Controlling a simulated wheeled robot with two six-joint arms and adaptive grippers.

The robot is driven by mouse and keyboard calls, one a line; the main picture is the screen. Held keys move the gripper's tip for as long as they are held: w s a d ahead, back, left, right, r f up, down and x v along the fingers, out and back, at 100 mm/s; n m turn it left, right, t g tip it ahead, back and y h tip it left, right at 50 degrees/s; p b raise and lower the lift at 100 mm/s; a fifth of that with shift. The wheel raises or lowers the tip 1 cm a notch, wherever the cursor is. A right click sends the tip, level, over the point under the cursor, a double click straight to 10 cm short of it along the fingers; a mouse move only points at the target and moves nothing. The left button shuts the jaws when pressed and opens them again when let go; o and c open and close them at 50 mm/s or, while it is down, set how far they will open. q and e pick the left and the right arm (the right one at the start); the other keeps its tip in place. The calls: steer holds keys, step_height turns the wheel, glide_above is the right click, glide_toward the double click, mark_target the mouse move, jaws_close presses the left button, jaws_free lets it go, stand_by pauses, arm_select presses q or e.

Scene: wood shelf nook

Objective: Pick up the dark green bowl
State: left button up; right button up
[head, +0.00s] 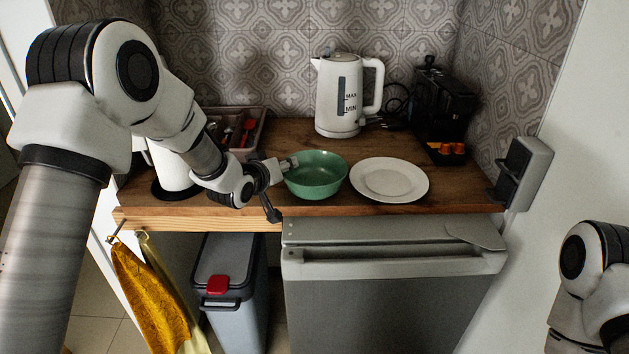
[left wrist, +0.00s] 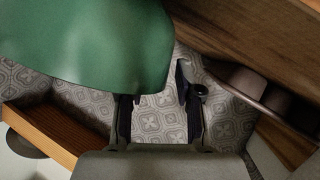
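The green bowl (head: 316,177) sits upright on the wooden counter, left of the white plate. My left gripper (head: 281,187) is at the bowl's left side with its fingers spread apart. One finger is at the bowl's left rim and the other is in front, near the counter edge. In the left wrist view the bowl (left wrist: 95,45) fills the upper left and hides the tip of one finger. The other finger of my left gripper (left wrist: 160,92) stands clear of the bowl. I cannot tell whether the finger touches the rim. My right gripper is out of view.
A white plate (head: 389,180) lies right of the bowl. A white kettle (head: 338,97) and a black coffee machine (head: 443,110) stand behind. A cutlery tray (head: 250,126) is at the back left. The counter's front edge (head: 200,220) is close below my left gripper.

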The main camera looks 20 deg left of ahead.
arm_select(q)
steer(key=shift+w+d+f, duration=0.15)
steer(key=shift+w+f, duration=0.1)
steer(key=shift+w, duration=0.35)
steer(key=shift+r, duration=0.1)
jaws_close()
